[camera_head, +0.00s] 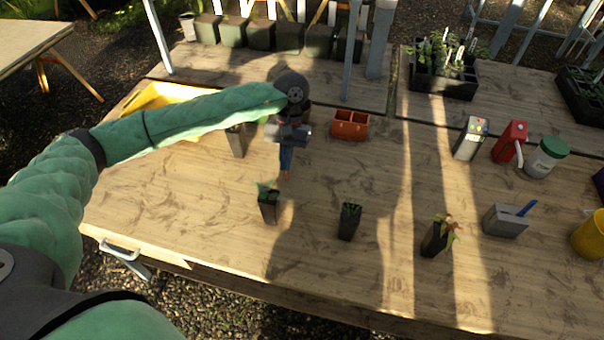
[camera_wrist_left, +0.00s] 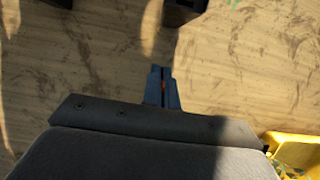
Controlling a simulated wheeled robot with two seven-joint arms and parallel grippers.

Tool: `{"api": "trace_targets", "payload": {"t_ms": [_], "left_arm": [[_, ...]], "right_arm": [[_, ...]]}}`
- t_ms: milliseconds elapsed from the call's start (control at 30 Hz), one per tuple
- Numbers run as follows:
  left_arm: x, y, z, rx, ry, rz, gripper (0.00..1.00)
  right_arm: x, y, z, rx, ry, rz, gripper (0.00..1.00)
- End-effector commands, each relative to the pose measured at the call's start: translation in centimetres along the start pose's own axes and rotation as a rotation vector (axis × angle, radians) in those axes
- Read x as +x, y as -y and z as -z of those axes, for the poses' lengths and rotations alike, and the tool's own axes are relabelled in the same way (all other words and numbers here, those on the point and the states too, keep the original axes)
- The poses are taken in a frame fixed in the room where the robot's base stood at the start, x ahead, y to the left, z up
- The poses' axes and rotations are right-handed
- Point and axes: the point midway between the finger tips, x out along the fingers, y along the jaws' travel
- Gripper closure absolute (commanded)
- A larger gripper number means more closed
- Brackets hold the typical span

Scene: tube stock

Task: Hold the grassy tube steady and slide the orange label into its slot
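The tube that looks grassy (camera_head: 269,209) is a dark square pot with wispy green growth, upright on the bench at front centre. Its label slot is too small to make out. My left gripper (camera_head: 286,170) points down over the bench, behind and slightly right of that tube and apart from it. Its fingers are nearly together on a thin orange piece, which looks like the orange label (camera_head: 285,178). In the left wrist view a sliver of the orange label (camera_wrist_left: 163,86) shows between the fingers (camera_wrist_left: 162,85). My right gripper is not in view.
Other dark tubes stand at front centre (camera_head: 348,222) and right (camera_head: 434,240). One (camera_head: 236,142) is beside my left arm. An orange two-cell holder (camera_head: 350,124) lies behind. A yellow tray (camera_head: 152,98) is back left.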

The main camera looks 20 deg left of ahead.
Motion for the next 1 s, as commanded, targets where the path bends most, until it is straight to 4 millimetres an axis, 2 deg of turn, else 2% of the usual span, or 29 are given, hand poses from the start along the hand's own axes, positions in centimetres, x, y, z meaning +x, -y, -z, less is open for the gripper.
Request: {"api": "trace_targets", "payload": {"t_ms": [167,300,400,700,1000], "left_arm": [[-1.9,-4.1,-1.3,0.065,-0.002,0.024,1.00],[-3.3,-7.6,-3.3,0.123,0.000,0.048,1.00],[-4.2,-9.9,-4.8,0.100,0.000,0.038,1.00],[-6.1,-14.7,-8.5,-0.165,0.002,-0.072,1.00],[-7.2,-17.5,-11.2,-0.532,0.003,-0.225,1.00]], "right_arm": [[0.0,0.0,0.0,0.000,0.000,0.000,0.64],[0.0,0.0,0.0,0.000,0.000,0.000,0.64],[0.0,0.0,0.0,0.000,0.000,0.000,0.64],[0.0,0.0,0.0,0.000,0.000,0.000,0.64],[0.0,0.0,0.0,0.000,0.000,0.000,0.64]]}}
